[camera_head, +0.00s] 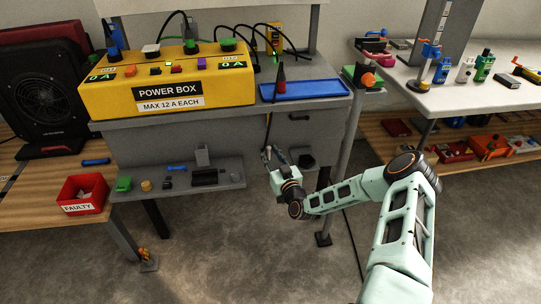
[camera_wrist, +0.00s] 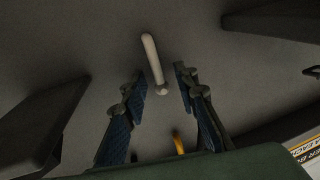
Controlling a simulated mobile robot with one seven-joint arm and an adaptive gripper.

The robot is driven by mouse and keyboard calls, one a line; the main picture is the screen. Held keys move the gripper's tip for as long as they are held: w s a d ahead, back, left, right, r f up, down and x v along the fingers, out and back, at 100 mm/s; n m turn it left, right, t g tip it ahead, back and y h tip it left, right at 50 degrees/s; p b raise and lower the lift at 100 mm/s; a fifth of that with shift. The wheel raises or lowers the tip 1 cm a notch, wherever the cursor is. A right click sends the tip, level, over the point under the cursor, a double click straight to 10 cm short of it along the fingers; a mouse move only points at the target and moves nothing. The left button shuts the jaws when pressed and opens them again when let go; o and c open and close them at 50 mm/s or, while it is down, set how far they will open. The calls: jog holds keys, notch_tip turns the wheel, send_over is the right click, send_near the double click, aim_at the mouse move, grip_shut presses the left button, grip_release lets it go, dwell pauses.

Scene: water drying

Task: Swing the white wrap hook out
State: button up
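The white wrap hook (camera_wrist: 153,62) shows in the wrist view as a short pale bar with a rounded end, against a grey surface. It lies beyond my gripper (camera_wrist: 160,88), its lower end near the gap between the fingertips. The two fingers are apart with nothing visible between them, and I cannot tell whether either touches the hook. In the head view my gripper (camera_head: 271,153) is below the front edge of the grey bench, beside a hanging dark cable. I cannot make out the hook in that view.
A yellow power box (camera_head: 170,82) and a blue tray (camera_head: 303,91) stand on the bench above my gripper. A lower grey shelf (camera_head: 225,176) with small parts is to the left, near a red FAULTY bin (camera_head: 83,194). A dark block (camera_wrist: 42,125) flanks the fingers in the wrist view.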

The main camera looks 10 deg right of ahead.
grip_shut()
dwell(0.7)
